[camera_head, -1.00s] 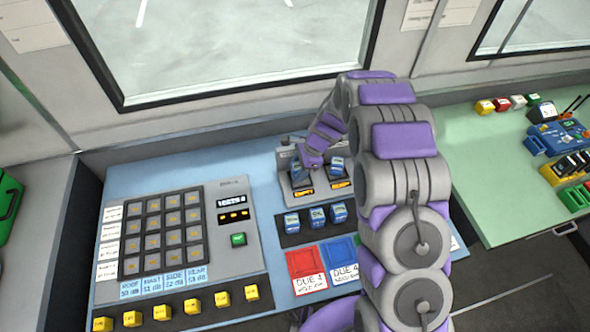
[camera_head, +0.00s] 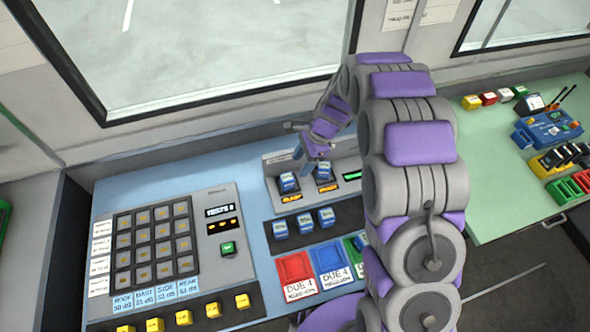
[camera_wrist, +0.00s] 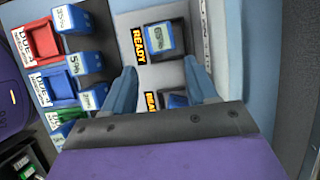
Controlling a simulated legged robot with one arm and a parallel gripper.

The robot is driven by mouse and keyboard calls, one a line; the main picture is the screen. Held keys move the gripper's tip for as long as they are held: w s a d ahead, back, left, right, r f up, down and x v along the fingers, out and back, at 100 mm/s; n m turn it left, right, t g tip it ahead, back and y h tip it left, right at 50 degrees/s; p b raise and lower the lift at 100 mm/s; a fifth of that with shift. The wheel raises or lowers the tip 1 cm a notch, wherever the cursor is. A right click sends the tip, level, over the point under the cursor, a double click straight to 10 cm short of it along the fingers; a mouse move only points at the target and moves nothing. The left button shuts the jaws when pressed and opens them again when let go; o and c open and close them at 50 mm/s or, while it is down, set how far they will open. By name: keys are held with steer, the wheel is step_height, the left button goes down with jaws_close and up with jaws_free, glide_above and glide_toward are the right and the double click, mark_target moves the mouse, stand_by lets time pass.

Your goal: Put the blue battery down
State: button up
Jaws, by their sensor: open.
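A blue battery (camera_head: 288,183) sits in the left slot of the grey charger panel (camera_head: 272,170). A second blue battery (camera_head: 323,171) sits in the slot to its right. My gripper (camera_head: 304,152) is open and empty, just above and behind these slots. In the wrist view, its blue fingers (camera_wrist: 160,64) are apart. One seated battery (camera_wrist: 158,38) shows beyond the fingertips beside a lit "READY" label. Another (camera_wrist: 177,101) shows between the fingers near the palm, partly hidden by it. Which of the two was handled, I cannot tell.
Several blue batteries (camera_head: 305,222) stand in a dark rack in front of the charger. Red (camera_head: 295,268) and blue (camera_head: 331,256) trays lie nearer. A keypad (camera_head: 153,245) is at left. My arm hides the console's right side.

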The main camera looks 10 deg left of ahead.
steer(key=s+d+r+n+h, duration=0.1)
steer(key=s+d+r+n, duration=0.2)
steer(key=s+d+r, duration=0.45)
steer(key=s+d+r+n+h, duration=0.1)
steer(key=s+d+r+n, duration=0.3)
steer(key=s+r, duration=0.5)
steer(key=s+d+r+n+h, duration=0.1)
steer(key=s+d+r+n, duration=0.1)
steer(key=s, duration=0.7)
steer(key=s+d+r+n+h, duration=0.1)
steer(key=s+d+r+n, duration=0.1)
steer(key=s+d, duration=0.4)
steer(key=s+n, duration=0.1)
steer(key=s, duration=0.2)
steer(key=shift+d+r+n, duration=0.15)
steer(key=shift+n, duration=0.25)
